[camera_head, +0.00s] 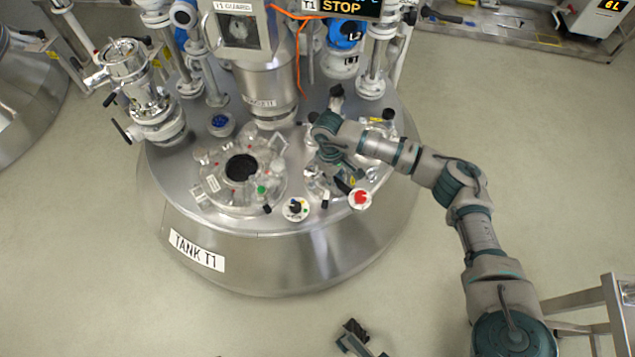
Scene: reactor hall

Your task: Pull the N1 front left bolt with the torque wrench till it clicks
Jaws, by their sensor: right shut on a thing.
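My right gripper (338,160) is over the right part of the tank lid, above a metal fitting (318,182) with several small parts. It is shut on a thin thing that I take to be the torque wrench, mostly hidden by the gripper. The N1 front left bolt cannot be made out; the fitting's bolts are too small and partly covered. No N1 label is legible. A small dark and grey part (355,340) at the bottom edge seems to be my left gripper; its fingers are not clear.
Tank T1 (290,255) has a round port with a dark centre (241,168) left of my gripper. Vertical pipes and a guard column (262,85) stand behind. The floor in front is clear.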

